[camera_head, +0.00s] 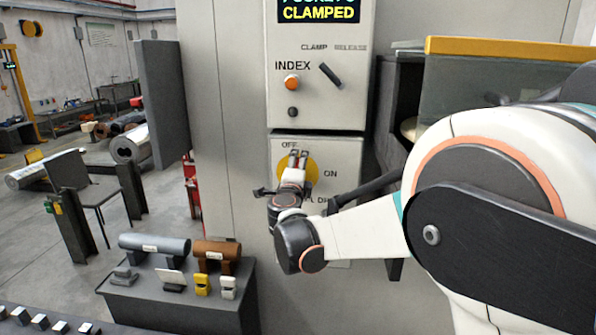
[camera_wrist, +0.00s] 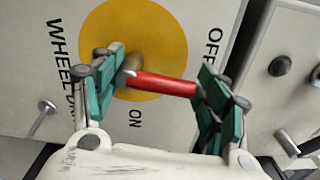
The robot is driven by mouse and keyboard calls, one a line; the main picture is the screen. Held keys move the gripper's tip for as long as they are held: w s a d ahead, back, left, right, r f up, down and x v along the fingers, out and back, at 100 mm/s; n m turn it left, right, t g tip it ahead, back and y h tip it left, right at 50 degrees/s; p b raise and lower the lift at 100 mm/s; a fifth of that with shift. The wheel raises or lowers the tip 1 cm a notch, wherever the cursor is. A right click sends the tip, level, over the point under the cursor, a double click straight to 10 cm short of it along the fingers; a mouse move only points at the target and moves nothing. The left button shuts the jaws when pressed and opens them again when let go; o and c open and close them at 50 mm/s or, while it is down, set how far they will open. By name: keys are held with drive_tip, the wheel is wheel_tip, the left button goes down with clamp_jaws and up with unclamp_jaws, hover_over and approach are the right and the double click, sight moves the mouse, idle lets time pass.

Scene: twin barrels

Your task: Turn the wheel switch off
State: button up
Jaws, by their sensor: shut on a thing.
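The wheel switch is a round yellow disc (camera_wrist: 160,35) with a brown hub (camera_wrist: 133,62) and a red handle (camera_wrist: 160,84). It sits on a pale panel marked OFF and ON. In the head view the disc (camera_head: 313,168) is partly covered by my gripper (camera_head: 297,158). In the wrist view my gripper (camera_wrist: 163,72) has its teal-padded fingers at either end of the red handle, shut on it. The handle slants from the hub toward the side between the OFF and ON labels. The left finger hides part of the hub.
Above the switch is a panel with an orange INDEX button (camera_head: 291,82), a black clamp lever (camera_head: 330,75) and a screen reading CLAMPED (camera_head: 318,12). A dark stand (camera_head: 180,312) with small parts is at the lower left. Floor is open further left.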

drive_tip(key=shift+w+r, duration=0.1)
drive_tip(key=shift+r, duration=0.1)
drive_tip(key=o, duration=1.5)
drive_tip(key=shift+f, duration=0.1)
drive_tip(key=shift+s, duration=0.55)
drive_tip(key=s, duration=1.1)
drive_tip(key=shift+a, duration=0.2)
